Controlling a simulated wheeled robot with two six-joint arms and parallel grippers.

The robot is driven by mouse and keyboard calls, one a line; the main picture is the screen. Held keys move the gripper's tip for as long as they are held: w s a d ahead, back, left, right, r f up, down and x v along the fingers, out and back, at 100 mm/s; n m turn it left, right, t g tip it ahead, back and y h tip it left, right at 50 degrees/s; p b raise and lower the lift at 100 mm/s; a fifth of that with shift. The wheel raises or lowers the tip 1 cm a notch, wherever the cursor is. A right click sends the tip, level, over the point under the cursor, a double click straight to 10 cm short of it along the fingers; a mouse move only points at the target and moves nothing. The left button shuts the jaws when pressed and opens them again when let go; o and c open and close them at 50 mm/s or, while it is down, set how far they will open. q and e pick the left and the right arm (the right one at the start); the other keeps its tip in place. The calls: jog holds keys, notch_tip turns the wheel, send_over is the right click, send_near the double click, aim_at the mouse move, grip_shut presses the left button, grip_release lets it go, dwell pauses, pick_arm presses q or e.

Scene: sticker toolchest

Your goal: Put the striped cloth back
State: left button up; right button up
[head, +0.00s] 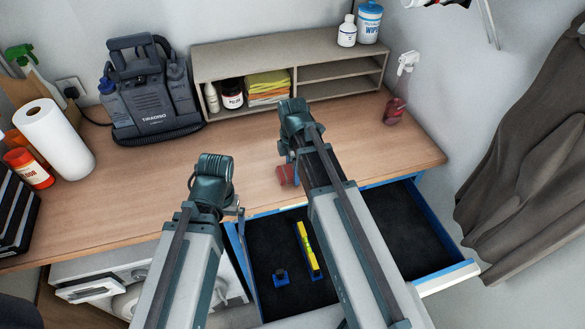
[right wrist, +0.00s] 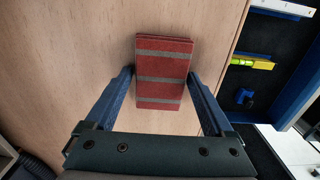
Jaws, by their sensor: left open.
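The striped cloth, a folded red block with grey stripes, lies on the wooden bench top near its front edge; it shows in the right wrist view (right wrist: 164,70) and partly in the head view (head: 287,174), behind my right arm. My right gripper (right wrist: 160,82) is open, with one finger on each side of the cloth; I cannot tell whether they touch it. My left gripper (head: 238,211) is open and empty above the bench's front edge. A stack of folded yellow and orange cloths (head: 267,86) lies in the left compartment of the grey shelf (head: 240,53).
An open blue drawer (head: 436,229) below the bench holds a yellow level (head: 307,250) and a small blue item (head: 281,277). Bottles and a dark tub (head: 231,92) share the shelf's left compartment. A red item (head: 394,111) stands at the right. A grey machine (head: 148,95) stands left of the shelf.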

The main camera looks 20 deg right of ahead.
jog(key=shift+o, duration=0.6)
jog(key=shift+r, duration=0.15)
notch_tip(320, 180, up, 12)
jog(key=p, duration=1.2)
notch_tip(320, 180, down, 12)
jog(key=b, duration=1.2)
